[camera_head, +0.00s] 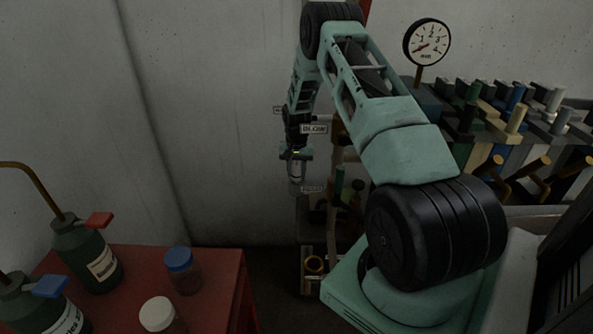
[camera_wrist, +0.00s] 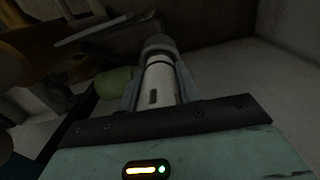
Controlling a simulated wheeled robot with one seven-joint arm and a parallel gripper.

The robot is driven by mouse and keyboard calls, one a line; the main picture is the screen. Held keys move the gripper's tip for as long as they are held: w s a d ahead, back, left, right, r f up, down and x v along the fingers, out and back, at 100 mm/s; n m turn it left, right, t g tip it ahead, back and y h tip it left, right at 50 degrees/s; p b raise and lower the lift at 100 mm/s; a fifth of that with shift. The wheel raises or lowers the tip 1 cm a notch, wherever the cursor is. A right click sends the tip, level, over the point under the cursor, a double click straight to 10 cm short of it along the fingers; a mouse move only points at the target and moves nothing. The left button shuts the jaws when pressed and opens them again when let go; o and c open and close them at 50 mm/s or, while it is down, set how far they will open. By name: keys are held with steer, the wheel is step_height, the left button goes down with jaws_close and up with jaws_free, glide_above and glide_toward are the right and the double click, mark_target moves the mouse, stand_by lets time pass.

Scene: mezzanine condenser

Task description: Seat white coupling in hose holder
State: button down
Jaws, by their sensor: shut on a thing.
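My gripper (camera_head: 296,158) is at the end of my arm, in the middle of the head view, pointing down. It is shut on the white coupling (camera_head: 295,172), which hangs roughly upright below the jaws. In the wrist view the coupling (camera_wrist: 161,80) is a pale cylinder with a dark ring and a grey end, between the two fingers. Small labelled tags show on a rack (camera_head: 337,200) just right of the gripper. I cannot make out for certain which part is the hose holder; the gripper and my arm partly cover that area.
A red table (camera_head: 215,278) at lower left carries a blue-capped jar (camera_head: 182,272), a white-capped jar (camera_head: 158,316) and dark bottles (camera_head: 85,255). A pressure gauge (camera_head: 427,42) and a bank of coloured levers (camera_head: 515,115) stand at right. The wall (camera_head: 210,120) left of the gripper is bare.

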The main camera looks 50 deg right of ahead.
steer(key=shift+f+b, duration=0.45)
steer(key=shift+f, duration=0.3)
steer(key=c, duration=0.9)
jaws_free()
step_height(320, 180, up, 17)
steer(key=b, duration=0.2)
steer(key=shift+r+b, duration=0.2)
steer(key=shift+b, duration=0.2)
